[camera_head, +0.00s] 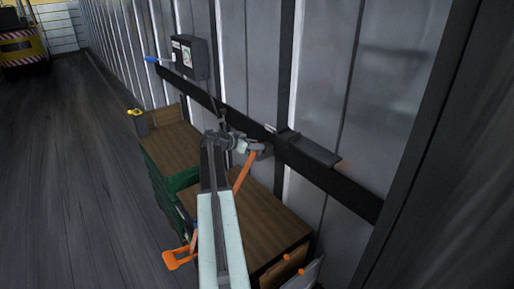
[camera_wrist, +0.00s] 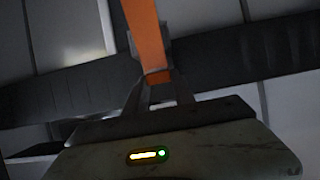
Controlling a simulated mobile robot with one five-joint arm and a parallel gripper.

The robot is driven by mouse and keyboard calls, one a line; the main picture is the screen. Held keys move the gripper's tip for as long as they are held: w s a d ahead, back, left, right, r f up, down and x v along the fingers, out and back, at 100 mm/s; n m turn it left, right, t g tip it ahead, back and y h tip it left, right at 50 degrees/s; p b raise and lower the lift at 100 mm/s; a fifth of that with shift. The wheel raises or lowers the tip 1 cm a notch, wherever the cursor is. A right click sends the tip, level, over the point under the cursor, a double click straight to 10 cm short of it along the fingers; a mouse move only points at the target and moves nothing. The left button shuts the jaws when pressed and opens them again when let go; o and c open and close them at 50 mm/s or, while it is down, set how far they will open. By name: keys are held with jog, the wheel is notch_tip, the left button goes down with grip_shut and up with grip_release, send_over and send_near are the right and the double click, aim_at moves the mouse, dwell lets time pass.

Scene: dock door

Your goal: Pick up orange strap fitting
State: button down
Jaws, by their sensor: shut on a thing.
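My gripper (camera_head: 262,150) is beside the dark rail on the wall, above the wooden-topped boxes. In the wrist view its two fingers (camera_wrist: 158,82) come together on the end of an orange strap fitting (camera_wrist: 147,40). The fitting is a flat orange band that runs up out of the wrist picture. In the head view the orange fitting (camera_head: 245,171) slants down and left from the gripper, and its lower part goes behind my arm. I cannot tell whether the fitting touches the rail.
A dark rail (camera_head: 345,190) with a small ledge (camera_head: 310,150) runs along the grey ribbed wall. A dark box (camera_head: 188,57) hangs on the wall. Wooden-topped boxes (camera_head: 268,222) stand below. An orange piece (camera_head: 180,259) shows at lower left. Open floor (camera_head: 75,170) lies left.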

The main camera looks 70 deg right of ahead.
notch_tip(320, 180, up, 4)
jog(key=p, duration=0.3)
jog(key=w+a, duration=0.2)
jog(key=a, duration=0.5)
jog(key=w+a+p, duration=0.1)
jog(key=w+a, duration=0.1)
jog(key=a, duration=0.6)
jog(key=shift+w+a+r, duration=0.2)
jog(key=shift+w+r, duration=0.05)
jog(key=shift+r, duration=0.1)
